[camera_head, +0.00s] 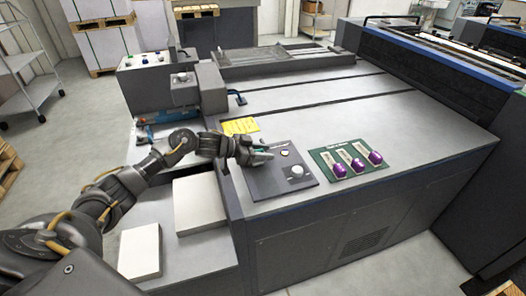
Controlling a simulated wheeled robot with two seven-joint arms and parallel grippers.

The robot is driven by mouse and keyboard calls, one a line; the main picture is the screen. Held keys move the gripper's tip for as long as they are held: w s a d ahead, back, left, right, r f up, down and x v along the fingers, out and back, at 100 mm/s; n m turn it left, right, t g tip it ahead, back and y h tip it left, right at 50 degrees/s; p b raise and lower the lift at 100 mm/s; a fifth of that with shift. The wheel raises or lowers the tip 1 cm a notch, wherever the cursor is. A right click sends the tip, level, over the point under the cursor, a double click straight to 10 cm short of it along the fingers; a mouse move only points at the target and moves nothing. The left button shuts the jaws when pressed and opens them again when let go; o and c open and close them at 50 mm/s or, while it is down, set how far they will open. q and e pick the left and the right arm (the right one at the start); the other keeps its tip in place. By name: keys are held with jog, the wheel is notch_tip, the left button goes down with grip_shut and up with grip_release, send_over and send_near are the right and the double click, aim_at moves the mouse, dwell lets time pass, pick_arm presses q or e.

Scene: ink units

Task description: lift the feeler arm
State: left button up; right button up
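My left gripper (262,155) is over the dark grey control panel (268,183) on the machine's top, just behind the white round knob (297,171). Its fingers are small and dark here; I cannot tell whether they are open or touch the panel. No part is clearly recognisable as the feeler arm. A blue bar-like part (165,117) lies beside the grey block at the left, behind my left arm. A small blue lever (240,98) sticks out at that block's right side. My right gripper is not in view.
A green board (346,160) with several purple-knobbed parts lies right of the panel. A yellow label (240,126) lies behind my gripper. White paper stacks (140,251) stand below my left arm. The machine's grey top (335,112) is largely clear behind the board.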

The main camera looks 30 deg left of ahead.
pick_arm(q)
jog(key=shift+c, duration=0.4)
grip_shut()
